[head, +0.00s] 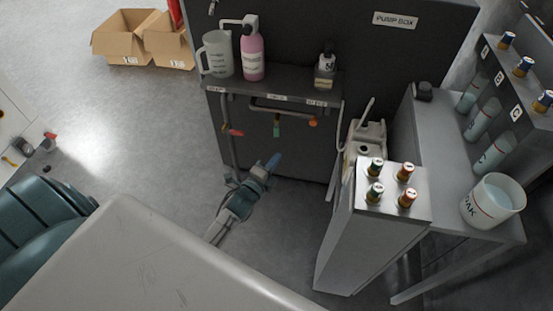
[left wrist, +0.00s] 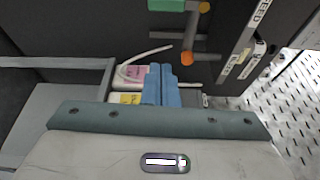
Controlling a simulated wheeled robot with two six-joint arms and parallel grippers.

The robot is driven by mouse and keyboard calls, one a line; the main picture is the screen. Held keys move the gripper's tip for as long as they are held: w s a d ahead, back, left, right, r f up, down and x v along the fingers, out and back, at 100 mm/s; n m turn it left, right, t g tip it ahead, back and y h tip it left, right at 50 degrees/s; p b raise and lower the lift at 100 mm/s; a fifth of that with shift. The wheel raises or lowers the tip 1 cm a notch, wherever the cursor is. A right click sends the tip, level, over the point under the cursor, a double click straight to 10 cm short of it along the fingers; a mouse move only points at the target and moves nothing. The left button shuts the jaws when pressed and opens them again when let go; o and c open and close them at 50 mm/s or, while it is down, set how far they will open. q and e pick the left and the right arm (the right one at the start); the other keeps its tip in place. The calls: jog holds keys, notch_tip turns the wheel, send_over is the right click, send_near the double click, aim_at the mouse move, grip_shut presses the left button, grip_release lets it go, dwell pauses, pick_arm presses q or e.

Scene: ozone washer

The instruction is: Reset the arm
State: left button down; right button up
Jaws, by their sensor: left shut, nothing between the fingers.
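My left gripper (head: 272,163) is in the middle of the head view, in front of the dark pump box (head: 400,75) and below its shelf. Its blue fingers are together with nothing between them. They also show shut in the left wrist view (left wrist: 161,84), in front of a white container with pink and yellow labels (left wrist: 130,85). On the pump box pipes, a red valve handle (head: 232,131), a green handle (head: 277,129) and an orange knob (head: 313,122) sit above the gripper, apart from it. My right gripper is in neither view.
The shelf (head: 270,91) holds a pitcher (head: 217,55), a pink bottle (head: 252,55) and a dark-capped bottle (head: 325,68). Right stand a grey cabinet (head: 350,235) with several small cylinders and a bench with a white bucket (head: 490,202). Cardboard boxes (head: 128,38) lie back left.

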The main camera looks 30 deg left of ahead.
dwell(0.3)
